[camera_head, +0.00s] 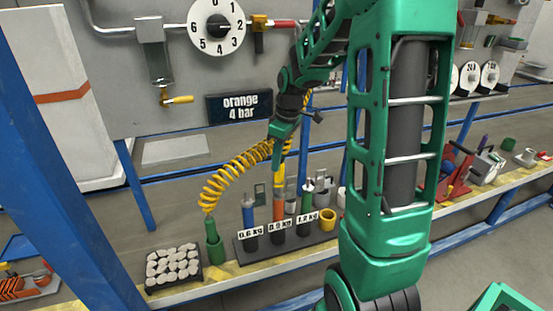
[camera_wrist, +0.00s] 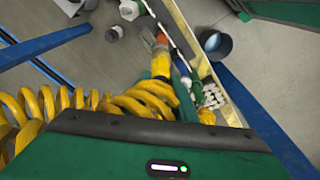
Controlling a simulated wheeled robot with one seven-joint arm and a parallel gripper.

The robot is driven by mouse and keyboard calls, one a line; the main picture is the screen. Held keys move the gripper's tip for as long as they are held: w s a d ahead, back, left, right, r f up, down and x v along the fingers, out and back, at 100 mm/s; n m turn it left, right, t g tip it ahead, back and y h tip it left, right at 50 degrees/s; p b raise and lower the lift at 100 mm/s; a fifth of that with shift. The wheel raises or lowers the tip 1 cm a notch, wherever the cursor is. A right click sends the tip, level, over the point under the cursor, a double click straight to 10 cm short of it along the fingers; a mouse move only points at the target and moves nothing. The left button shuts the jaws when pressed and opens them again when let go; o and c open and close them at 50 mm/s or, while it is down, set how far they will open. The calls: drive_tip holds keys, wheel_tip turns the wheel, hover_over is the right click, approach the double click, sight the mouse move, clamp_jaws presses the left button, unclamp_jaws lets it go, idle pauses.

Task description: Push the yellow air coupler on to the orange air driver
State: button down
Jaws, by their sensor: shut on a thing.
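My gripper (camera_head: 283,140) points down over the tool rack and is shut on the yellow air coupler (camera_head: 279,176). The coupler hangs upright, directly in line above the orange air driver (camera_head: 278,208). The driver stands in the rack place labelled 0.9 kg. In the wrist view the yellow coupler (camera_wrist: 160,66) meets the orange driver (camera_wrist: 161,41) end to end with no clear gap. I cannot tell whether it is fully seated. The yellow coiled hose (camera_head: 231,174) runs from beside my gripper down to a green stand (camera_head: 214,243).
A blue driver (camera_head: 249,214) and a green driver (camera_head: 306,201) flank the orange one in the dark rack (camera_head: 284,252). A tray of pale round pieces (camera_head: 173,267) sits left. A yellow cup (camera_head: 327,220) stands right. A sign (camera_head: 240,106) reads "orange 4 bar".

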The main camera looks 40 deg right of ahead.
drive_tip(key=shift+f, duration=0.75)
drive_tip(key=c, duration=1.4)
unclamp_jaws()
drive_tip(key=r, duration=0.3)
drive_tip(key=s+r, duration=0.1)
drive_tip(key=r, duration=0.6)
drive_tip(key=shift+s+d+r, duration=0.15)
drive_tip(key=shift+d+r, duration=0.15)
drive_tip(key=shift+d, duration=0.1)
drive_tip(key=s+a+f+m, duration=0.1)
drive_tip(key=s+m, duration=0.3)
drive_tip(key=s, duration=0.5)
drive_tip(key=s+a+f+m+g, duration=0.1)
drive_tip(key=s+m, duration=0.3)
drive_tip(key=s, duration=0.5)
drive_tip(key=s+a+f+m, duration=0.1)
drive_tip(key=s+f+m, duration=0.2)
drive_tip(key=s, duration=0.6)
drive_tip(key=shift+s+a+m+g+h, duration=0.1)
drive_tip(key=shift+a+m+g+h, duration=0.25)
drive_tip(key=shift+m, duration=0.25)
